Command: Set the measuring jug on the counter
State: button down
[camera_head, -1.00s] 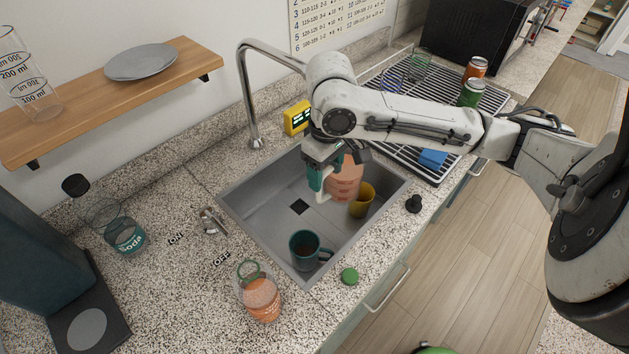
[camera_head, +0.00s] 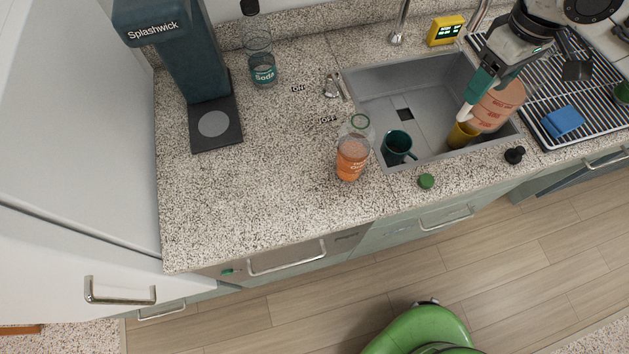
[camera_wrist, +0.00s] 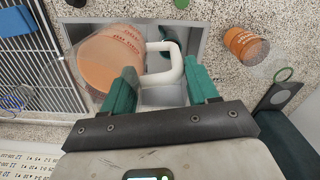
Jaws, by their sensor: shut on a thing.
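The measuring jug (camera_head: 497,105) is clear with red markings, orange-toned contents and a white handle. My gripper (camera_head: 470,101) has teal fingers and is shut on the jug's handle. The jug is over the right end of the sink, partly hiding a yellow cup. In the wrist view the jug (camera_wrist: 106,56) is at left, tilted in the picture, its handle by the fingertips (camera_wrist: 163,84). The speckled counter (camera_head: 265,195) lies left of the sink, with a wide bare stretch in front of the drink machine.
The sink (camera_head: 375,85) holds a teal mug (camera_head: 397,147) and the yellow cup (camera_head: 462,134). The drink machine (camera_head: 178,60) is at left, a drying rack (camera_head: 540,97) at right.

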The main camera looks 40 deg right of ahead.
aim_at(262, 190)
jog(key=j+u, duration=0.35)
jog(key=k+j+u, duration=0.1)
jog(key=u, duration=0.25)
jog(key=i+l+u, duration=0.15)
jog(key=l, duration=0.2)
jog(key=l+u, duration=0.15)
jog(key=l, duration=0.5)
jog(key=k, duration=0.05)
